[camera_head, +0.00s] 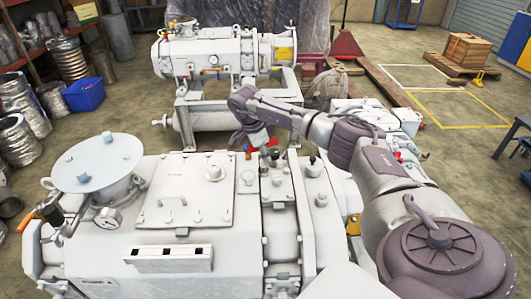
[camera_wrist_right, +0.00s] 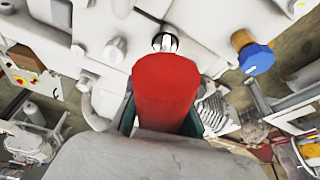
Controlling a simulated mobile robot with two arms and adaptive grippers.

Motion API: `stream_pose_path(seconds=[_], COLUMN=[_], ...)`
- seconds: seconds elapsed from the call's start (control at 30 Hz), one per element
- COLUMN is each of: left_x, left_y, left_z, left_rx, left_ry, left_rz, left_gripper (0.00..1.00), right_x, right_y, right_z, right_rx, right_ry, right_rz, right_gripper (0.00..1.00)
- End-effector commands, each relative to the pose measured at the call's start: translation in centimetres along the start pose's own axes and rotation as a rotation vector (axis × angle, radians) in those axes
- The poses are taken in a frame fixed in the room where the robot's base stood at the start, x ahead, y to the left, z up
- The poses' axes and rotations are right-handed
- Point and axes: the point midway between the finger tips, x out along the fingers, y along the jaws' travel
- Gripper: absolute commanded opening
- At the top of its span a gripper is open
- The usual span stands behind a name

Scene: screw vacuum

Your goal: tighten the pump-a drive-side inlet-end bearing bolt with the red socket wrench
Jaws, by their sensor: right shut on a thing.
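My right gripper (camera_head: 262,141) is over the top of the near white pump (camera_head: 110,245), beside the raised fittings near its middle. It is shut on the red socket wrench (camera_head: 273,143). In the right wrist view, the red handle of the wrench (camera_wrist_right: 165,85) stands between the dark green fingers of the gripper (camera_wrist_right: 160,117). A shiny metal end (camera_wrist_right: 165,42) shows just beyond the handle, close to the white housing. Whether it sits on a bolt cannot be told. A bolt head (camera_wrist_right: 115,48) shows left of it. My left gripper is not in view.
A blue-capped brass fitting (camera_wrist_right: 255,58) stands right of the wrench. A second pump (camera_head: 205,60) stands behind.

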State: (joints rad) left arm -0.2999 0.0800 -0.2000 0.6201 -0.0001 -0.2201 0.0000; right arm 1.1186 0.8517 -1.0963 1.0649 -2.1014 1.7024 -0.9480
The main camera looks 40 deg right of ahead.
Motion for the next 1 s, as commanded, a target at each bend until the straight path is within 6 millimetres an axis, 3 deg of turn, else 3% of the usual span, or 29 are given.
stream_pose_path(seconds=[0.17,0.7,1.0], left_x=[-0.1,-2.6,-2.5], left_y=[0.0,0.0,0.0], left_z=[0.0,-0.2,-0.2], left_rx=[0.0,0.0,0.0], left_ry=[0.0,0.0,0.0], left_rz=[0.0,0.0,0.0], left_gripper=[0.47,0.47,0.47], right_x=[0.2,-2.9,-2.9], right_y=[0.1,0.1,0.0], right_z=[0.0,-0.8,-0.8], right_rx=[-0.002,-0.002,-0.005], right_ry=[0.003,0.001,0.0], right_rz=[0.005,0.001,0.0], right_gripper=[0.0,0.0,0.0])
